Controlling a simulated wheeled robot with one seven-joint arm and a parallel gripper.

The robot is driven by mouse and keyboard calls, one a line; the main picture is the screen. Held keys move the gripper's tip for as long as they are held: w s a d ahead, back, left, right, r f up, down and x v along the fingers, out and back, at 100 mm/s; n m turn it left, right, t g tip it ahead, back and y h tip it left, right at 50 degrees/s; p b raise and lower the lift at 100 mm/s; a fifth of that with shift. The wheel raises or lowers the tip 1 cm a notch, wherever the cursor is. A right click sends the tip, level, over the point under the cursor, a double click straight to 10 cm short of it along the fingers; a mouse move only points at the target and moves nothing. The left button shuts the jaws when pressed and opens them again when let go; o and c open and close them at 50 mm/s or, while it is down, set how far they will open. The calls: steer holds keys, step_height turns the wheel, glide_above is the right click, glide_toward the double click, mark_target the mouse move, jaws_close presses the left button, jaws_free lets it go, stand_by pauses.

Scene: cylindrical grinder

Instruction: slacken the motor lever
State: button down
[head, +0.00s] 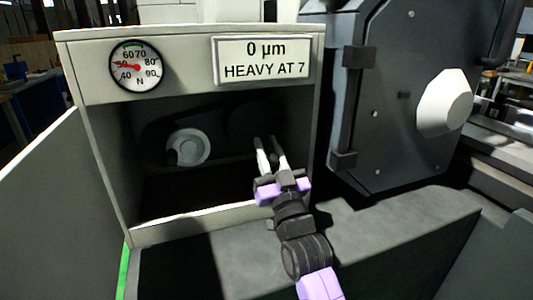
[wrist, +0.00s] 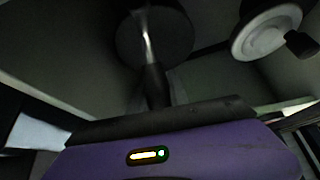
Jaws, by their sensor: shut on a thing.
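My gripper (head: 268,146) reaches into the dark open bay of the grey cabinet. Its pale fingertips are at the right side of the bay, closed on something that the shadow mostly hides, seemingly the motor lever. In the wrist view a thin bright metal piece (wrist: 148,38) runs from the dark finger area up in front of a dark round disc (wrist: 155,38). The lever's own shape and angle cannot be made out. A pale round pulley (head: 187,147) sits to the left in the bay; it also shows in the wrist view (wrist: 266,32), at upper right.
Above the bay are a round gauge (head: 135,65), its red needle pointing left near 50, and a sign (head: 262,60) reading "0 µm HEAVY AT 7". The cabinet walls (head: 103,150) bound the bay closely. A dark machine housing (head: 400,100) stands to the right.

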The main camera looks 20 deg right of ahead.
mark_target(273, 165)
stand_by(0.3)
steer(key=c, duration=1.2)
jaws_free()
steer(key=shift+c, duration=0.2)
steer(key=shift+s, duration=0.1)
steer(key=v, duration=0.2)
steer(key=shift+s+f, duration=0.3)
steer(key=shift+f, duration=0.05)
steer(key=s, duration=1.2)
steer(key=shift+p, duration=0.35)
steer(key=shift+s, duration=0.1)
